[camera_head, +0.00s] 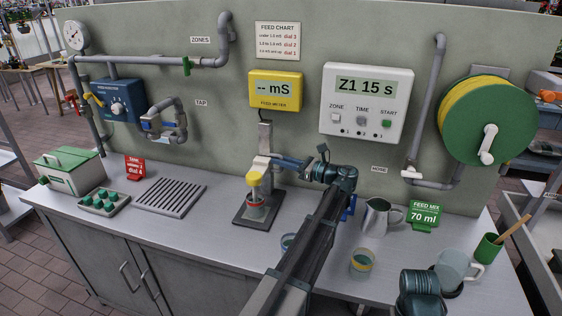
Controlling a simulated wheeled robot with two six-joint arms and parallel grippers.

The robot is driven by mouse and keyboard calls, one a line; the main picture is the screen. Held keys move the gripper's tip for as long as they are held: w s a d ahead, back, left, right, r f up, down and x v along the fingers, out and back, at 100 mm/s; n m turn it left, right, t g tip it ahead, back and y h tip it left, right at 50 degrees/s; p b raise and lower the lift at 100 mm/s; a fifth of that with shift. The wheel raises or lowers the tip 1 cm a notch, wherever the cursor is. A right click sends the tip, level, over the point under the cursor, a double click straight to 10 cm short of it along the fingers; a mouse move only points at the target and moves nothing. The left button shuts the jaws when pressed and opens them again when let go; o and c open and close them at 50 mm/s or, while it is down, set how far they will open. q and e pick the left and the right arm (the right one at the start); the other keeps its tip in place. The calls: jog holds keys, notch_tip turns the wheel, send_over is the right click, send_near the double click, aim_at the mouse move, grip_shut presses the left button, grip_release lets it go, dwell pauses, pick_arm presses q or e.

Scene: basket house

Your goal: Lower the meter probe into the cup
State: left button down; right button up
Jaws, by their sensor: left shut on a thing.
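My left gripper (268,162) comes in from the right side of the stand, at the probe's carriage, and is shut on the probe's holder. Its fingertips are small and partly hidden. My right gripper is not in view.
The yellow feed meter (275,91) reads "-- mS" above the stand. A slatted drain (170,197) lies left. A steel jug (377,217), a small cup (362,263) and a green "70 ml" sign (424,215) stand right. My arm crosses the counter front.

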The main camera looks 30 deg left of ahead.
pick_arm(q)
jog(key=c, duration=0.8)
grip_release()
jog(key=shift+c, duration=0.2)
jog(key=shift+d, duration=0.15)
jog(key=d, duration=1.3)
jog(key=shift+w+d, duration=0.3)
